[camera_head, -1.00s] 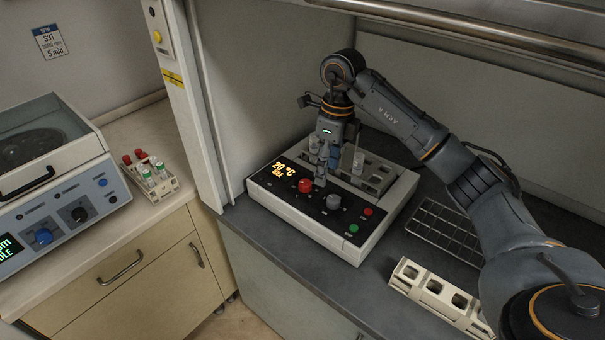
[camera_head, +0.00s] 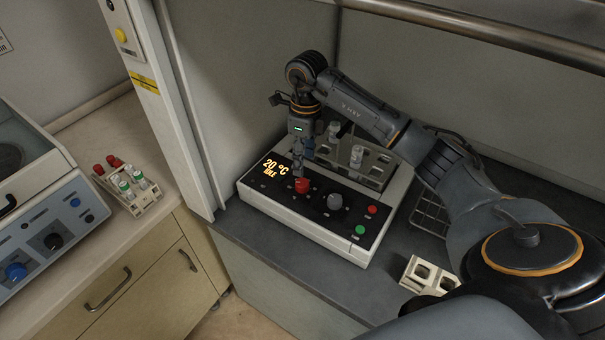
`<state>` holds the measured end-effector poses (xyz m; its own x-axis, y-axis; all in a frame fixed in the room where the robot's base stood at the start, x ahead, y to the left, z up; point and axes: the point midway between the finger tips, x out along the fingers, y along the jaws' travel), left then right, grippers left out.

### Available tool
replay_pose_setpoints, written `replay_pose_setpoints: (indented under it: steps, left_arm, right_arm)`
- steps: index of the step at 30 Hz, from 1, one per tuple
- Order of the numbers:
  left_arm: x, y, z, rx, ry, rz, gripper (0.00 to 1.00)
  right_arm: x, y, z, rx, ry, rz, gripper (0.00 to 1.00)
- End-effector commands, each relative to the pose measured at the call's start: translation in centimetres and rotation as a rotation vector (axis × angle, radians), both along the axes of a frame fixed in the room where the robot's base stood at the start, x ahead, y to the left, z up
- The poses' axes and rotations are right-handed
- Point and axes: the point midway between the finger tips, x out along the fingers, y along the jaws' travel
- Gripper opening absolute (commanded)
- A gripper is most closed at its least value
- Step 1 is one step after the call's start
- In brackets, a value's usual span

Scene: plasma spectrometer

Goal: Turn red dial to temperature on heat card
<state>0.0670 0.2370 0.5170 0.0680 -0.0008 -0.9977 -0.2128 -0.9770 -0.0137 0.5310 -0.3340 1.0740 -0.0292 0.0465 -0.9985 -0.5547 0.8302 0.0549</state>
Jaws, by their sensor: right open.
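The red dial (camera_head: 302,186) sits on the black panel of the white heating device (camera_head: 308,226), left of a grey dial (camera_head: 334,201). The display (camera_head: 275,168) reads 20 °C in orange. My right gripper (camera_head: 299,177) points down just above and behind the red dial, its fingers open. The fingertips are very close to the dial; I cannot tell whether they touch it. No heat card is visible. My left gripper is not in view.
The device's green button (camera_head: 360,229) and red button (camera_head: 372,210) are to the right. Vials stand in the device's rack behind. A beige rack (camera_head: 428,276) lies on the dark bench. A vial rack (camera_head: 131,190) stands beside the centrifuge (camera_head: 45,225) at left.

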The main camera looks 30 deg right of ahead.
Motion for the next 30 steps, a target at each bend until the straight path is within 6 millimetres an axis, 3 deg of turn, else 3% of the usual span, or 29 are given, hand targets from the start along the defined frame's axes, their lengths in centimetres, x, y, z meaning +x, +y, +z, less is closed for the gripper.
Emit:
replay_pose_setpoints:
  steps: [5,10,14,23,30]
  left_arm:
    - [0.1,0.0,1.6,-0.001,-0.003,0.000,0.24]
    - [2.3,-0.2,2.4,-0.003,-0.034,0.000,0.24]
    - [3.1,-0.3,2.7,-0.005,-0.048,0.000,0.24]
    - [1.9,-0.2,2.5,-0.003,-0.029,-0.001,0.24]
    - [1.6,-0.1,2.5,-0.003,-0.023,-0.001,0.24]
  right_arm:
    - [-0.2,0.3,-3.5,0.002,0.005,0.000,0.57]
    - [-0.2,0.3,-5.9,0.001,0.002,-0.001,0.57]
    - [-0.2,0.4,-6.9,0.002,0.000,0.001,0.57]
    - [-0.2,0.4,-7.2,0.001,-0.001,0.001,0.57]
    - [-0.2,0.4,-7.2,0.001,-0.001,0.001,0.12]
